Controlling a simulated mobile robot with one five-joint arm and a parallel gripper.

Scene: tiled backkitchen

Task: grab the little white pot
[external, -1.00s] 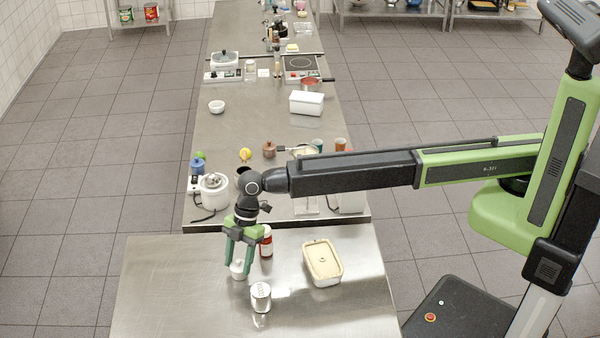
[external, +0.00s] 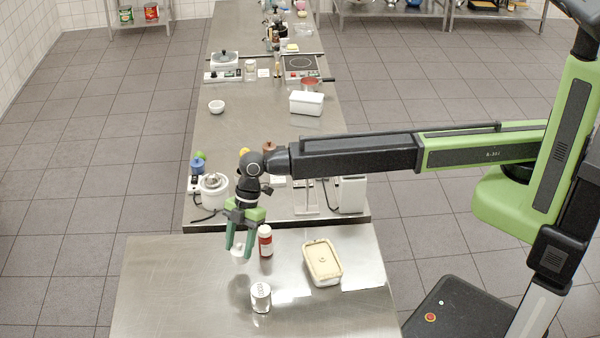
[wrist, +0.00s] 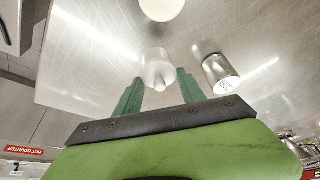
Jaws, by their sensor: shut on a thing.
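The little white pot (external: 237,247) is between the green fingers of my gripper (external: 239,251), over the near steel table. My gripper is shut on it. In the wrist view the pot (wrist: 157,69) shows between the two fingertips (wrist: 157,90), with a small pointed knob facing the camera. The fingers hide part of the pot in the external view. It appears held a little above the table top.
A silver shaker (external: 260,297) stands to the front right of my gripper. A red bottle (external: 265,241) stands close on the right. A beige-lidded tub (external: 323,265) is farther right. The table's left part (external: 165,285) is clear.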

